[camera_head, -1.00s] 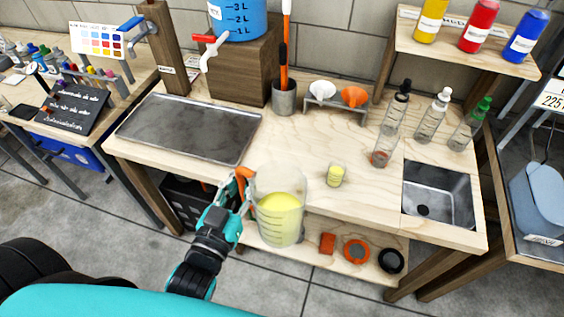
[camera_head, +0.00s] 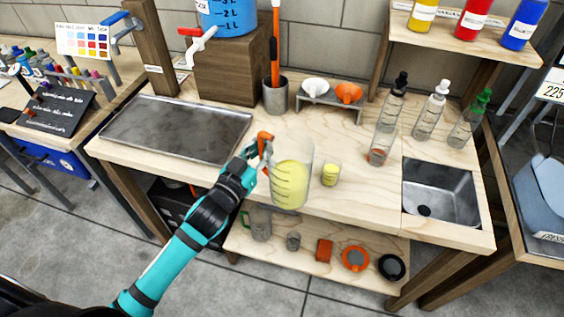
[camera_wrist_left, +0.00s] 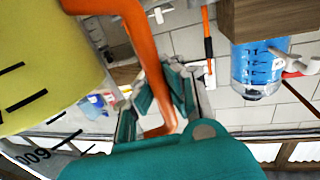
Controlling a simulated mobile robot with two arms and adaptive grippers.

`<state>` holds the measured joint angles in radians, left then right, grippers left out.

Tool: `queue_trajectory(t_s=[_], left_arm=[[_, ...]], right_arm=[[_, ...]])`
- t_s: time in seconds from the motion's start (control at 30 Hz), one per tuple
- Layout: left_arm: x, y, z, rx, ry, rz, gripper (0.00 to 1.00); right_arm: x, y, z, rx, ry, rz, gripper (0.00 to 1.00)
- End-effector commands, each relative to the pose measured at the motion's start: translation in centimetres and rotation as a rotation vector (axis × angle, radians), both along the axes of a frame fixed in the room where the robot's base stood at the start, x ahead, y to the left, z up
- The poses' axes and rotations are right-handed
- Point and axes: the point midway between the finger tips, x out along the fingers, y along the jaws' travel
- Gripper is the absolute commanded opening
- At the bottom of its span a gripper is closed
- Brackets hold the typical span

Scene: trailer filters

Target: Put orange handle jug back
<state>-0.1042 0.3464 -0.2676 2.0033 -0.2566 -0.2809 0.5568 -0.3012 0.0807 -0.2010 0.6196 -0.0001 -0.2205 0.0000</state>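The orange handle jug (camera_head: 291,183) is a clear measuring jug with yellow liquid in it. It is upright at the front edge of the wooden workbench (camera_head: 330,205), and I cannot tell whether it touches the top. My left gripper (camera_head: 257,162) is on the left side of the jug, shut on its orange handle (camera_head: 265,143). In the left wrist view the orange handle (camera_wrist_left: 148,62) runs between the fingers (camera_wrist_left: 160,100), with the yellow liquid (camera_wrist_left: 45,65) at the left. My right gripper is not in view.
A small cup of yellow liquid (camera_head: 330,175) stands just right of the jug. A metal tray (camera_head: 178,128) lies at the left and a sink (camera_head: 440,190) is at the right. Bottles (camera_head: 430,115), a funnel rack (camera_head: 330,98) and a blue tank (camera_head: 228,15) stand behind. The lower shelf (camera_head: 300,255) holds several small items.

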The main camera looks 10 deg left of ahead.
Motion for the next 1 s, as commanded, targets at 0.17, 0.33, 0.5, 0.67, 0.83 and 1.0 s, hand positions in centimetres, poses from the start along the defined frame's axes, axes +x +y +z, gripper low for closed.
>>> queue_trajectory(t_s=[0.17, 0.33, 0.5, 0.67, 0.83, 1.0], left_arm=[[2.0, 0.8, -0.1, 0.000, -0.007, -0.001, 0.00], [5.4, 2.0, -0.6, 0.002, -0.009, 0.000, 0.00], [9.3, 3.6, -0.9, 0.002, -0.010, 0.003, 0.00], [13.0, 4.8, -1.4, 0.001, -0.009, 0.002, 0.00], [15.5, 5.7, -1.5, -0.001, -0.006, 0.001, 0.00], [16.3, 6.0, -1.6, -0.004, -0.005, -0.001, 0.00]], right_arm=[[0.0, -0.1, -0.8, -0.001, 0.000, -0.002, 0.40], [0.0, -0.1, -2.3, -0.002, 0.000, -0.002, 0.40], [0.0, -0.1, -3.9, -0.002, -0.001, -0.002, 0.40], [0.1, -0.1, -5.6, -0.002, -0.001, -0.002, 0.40], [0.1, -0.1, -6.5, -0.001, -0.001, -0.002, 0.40], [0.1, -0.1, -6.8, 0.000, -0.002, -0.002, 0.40]])
